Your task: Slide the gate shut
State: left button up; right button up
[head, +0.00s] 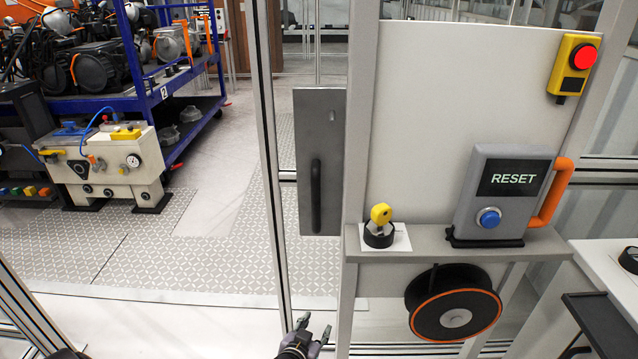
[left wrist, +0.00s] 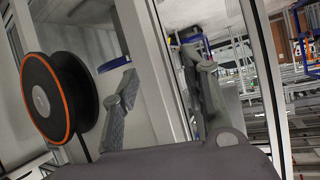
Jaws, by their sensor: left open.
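The gate is a clear panel with a slim metal upright (head: 268,160) at its left edge. A grey plate (head: 319,110) with a black vertical handle (head: 316,197) is beside the wide post on the right. The floor left of the upright is open to view, back to the machines. My left gripper (head: 315,325) is low in the head view, below the handle, with its fingers spread and nothing between them. In the left wrist view both fingers (left wrist: 160,75) are apart, with a metal post behind them. The handle is not clear there. My right gripper is not in view.
A wide post (head: 360,130) and a shelf (head: 425,242) stand right of the handle. The shelf carries a RESET box (head: 500,195) and a yellow-topped switch (head: 380,213). A black, orange-rimmed reel (head: 425,300) hangs below; it also shows in the left wrist view (left wrist: 60,95).

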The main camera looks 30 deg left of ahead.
pick_arm(q)
notch_tip(320, 180, up, 11)
jog(key=w+a+t+y, duration=0.1)
jog(key=w+a+t, duration=0.1)
jog(key=w, duration=0.1)
jog(key=n+t+y+p, duration=0.2)
jog(key=t, duration=0.1)
send_near(315, 195)
jog(key=v, duration=0.6)
jog(key=p+x, duration=0.1)
jog(key=x, duration=1.6)
jog(key=shift+w+a+p, duration=0.1)
jog(key=shift+p, duration=0.2)
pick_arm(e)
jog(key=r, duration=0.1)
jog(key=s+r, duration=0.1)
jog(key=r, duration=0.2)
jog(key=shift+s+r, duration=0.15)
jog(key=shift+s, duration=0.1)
pick_arm(q)
jog(key=shift+c, duration=0.5)
grip_shut()
